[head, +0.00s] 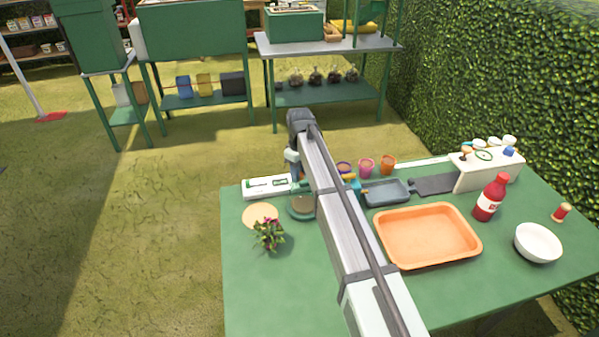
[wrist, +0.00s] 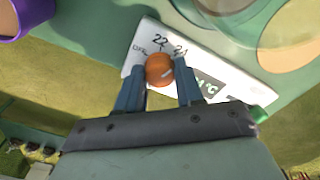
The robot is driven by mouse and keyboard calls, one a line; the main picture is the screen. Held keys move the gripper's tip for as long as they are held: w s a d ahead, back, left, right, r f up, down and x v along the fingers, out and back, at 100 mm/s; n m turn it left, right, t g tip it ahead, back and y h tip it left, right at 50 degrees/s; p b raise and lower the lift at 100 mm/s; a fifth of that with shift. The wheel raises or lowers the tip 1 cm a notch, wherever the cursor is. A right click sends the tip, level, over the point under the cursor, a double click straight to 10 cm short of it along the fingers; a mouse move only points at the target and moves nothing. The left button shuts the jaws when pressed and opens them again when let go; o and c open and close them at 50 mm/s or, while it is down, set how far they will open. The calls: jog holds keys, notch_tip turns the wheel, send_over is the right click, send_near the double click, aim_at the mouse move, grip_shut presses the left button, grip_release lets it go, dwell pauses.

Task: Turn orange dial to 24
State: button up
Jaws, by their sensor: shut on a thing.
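The orange dial (wrist: 159,68) sits on a white panel (wrist: 206,55) in the wrist view. The printed numbers 22 and 24 show beside it, and a small light mark is on its face; I cannot tell exactly which number the mark lines up with. A grey display with °C is partly covered by a finger. My gripper (wrist: 160,76) is shut on the dial, one blue-grey finger on each side. In the head view the white panel (head: 266,187) lies at the table's far left edge, with its dial end hidden by my arm.
On the green table (head: 290,290) are a flowering plant (head: 268,235), an orange tray (head: 428,236), a dark grey tray (head: 386,193), a red bottle (head: 490,198) and a white bowl (head: 538,243). Small pots, including a pink one (head: 366,168), line the far edge. The front left is clear.

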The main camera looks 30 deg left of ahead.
dwell(0.3)
jog(key=o, duration=1)
jog(key=shift+o, duration=0.2)
notch_tip(320, 180, up, 14)
jog(key=shift+w, duration=0.1)
dwell(0.4)
